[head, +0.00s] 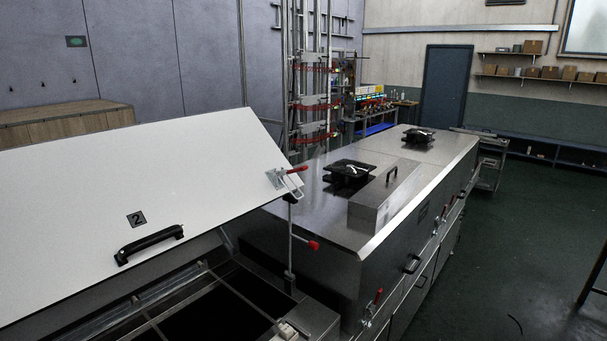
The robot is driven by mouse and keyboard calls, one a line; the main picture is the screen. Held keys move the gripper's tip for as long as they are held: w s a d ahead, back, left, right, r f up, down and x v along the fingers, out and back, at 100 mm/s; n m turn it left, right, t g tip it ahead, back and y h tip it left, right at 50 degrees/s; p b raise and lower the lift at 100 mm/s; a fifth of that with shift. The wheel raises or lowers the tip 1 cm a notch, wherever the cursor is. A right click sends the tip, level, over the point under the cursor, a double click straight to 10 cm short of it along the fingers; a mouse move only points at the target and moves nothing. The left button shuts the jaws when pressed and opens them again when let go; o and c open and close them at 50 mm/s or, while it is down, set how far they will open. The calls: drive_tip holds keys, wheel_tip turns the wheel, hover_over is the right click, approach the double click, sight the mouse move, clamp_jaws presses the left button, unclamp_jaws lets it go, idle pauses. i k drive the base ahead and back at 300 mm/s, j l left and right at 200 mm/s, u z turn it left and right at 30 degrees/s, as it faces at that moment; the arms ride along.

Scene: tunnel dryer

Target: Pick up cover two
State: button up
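Cover two (190,185) is a large flat white panel at the left of the head view. It bears a dark plate with the number 2 (136,219) and a black bar handle (149,244). It stands tilted up over a dark open bay (215,308) of the steel machine. A toggle clamp with a red grip (290,171) sits by its right corner. The cover's left part runs out of the picture. My gripper is not in view.
The long steel dryer housing (330,225) runs back to the right, with black fittings on top and red-handled clamps (373,303) along its side.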

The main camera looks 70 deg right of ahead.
sight(370, 204)
drive_tip(key=z, duration=3.05)
drive_tip(key=u, duration=0.35)
drive_tip(key=i+l+u, duration=0.75)
drive_tip(key=l, duration=0.25)
